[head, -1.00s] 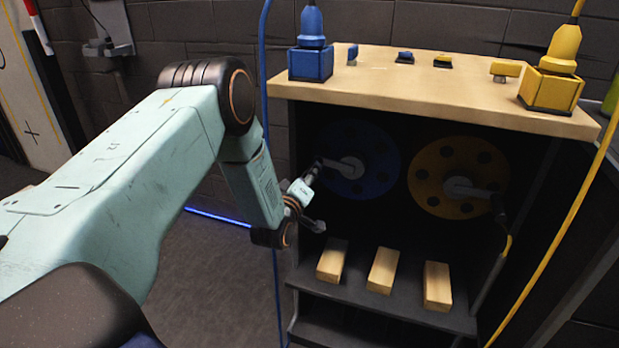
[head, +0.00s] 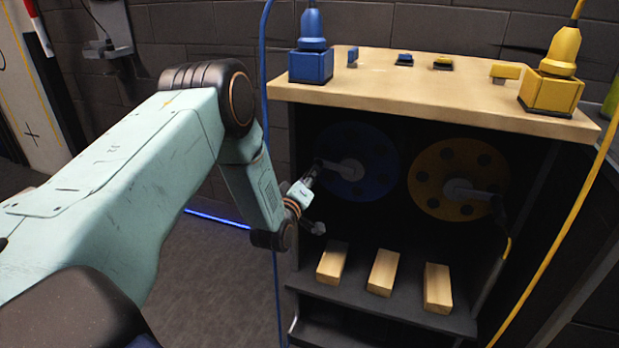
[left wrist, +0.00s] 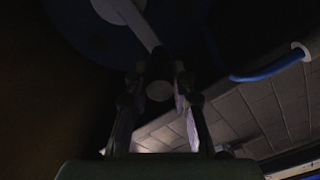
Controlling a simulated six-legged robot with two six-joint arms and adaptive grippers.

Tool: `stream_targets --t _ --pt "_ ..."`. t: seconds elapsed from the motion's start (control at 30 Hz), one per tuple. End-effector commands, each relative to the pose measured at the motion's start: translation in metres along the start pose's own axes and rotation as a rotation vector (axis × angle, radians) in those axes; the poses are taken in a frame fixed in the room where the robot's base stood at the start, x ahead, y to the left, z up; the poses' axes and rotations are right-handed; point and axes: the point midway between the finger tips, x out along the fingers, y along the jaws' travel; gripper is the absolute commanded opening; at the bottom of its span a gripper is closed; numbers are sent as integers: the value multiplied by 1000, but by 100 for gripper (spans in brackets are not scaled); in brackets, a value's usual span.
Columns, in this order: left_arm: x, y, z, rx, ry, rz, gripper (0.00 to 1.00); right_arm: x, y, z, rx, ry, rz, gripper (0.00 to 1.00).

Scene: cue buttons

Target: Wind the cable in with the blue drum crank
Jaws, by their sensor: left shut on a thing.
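The blue drum (head: 356,160) sits at the left inside the dark cabinet, with a grey crank arm (head: 346,170) on its face. The crank's dark handle (head: 322,164) points left of the drum's hub. My left gripper (head: 316,176) is at that handle, shut on it. In the left wrist view the handle's round end (left wrist: 159,91) lies between the two fingers, and the crank arm (left wrist: 138,22) runs up from it. The blue cable (head: 264,100) hangs down at the cabinet's left side. It also shows in the left wrist view (left wrist: 268,72). My right gripper is not seen.
A yellow drum (head: 440,170) with its own crank is to the right. Blue (head: 311,66) and yellow (head: 551,92) plug housings stand on the wooden top, with small buttons between. Several wooden blocks (head: 383,272) lie on the lower shelf. A yellow cable (head: 565,235) hangs at right.

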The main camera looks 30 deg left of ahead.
Motion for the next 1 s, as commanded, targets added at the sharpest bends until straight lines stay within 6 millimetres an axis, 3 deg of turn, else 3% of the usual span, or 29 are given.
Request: stream_targets --t 0.37,1.0 --pt "0 9 -6 94 -1 0 0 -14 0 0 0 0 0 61" --pt "1 63 -18 662 3 8 0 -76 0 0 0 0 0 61"
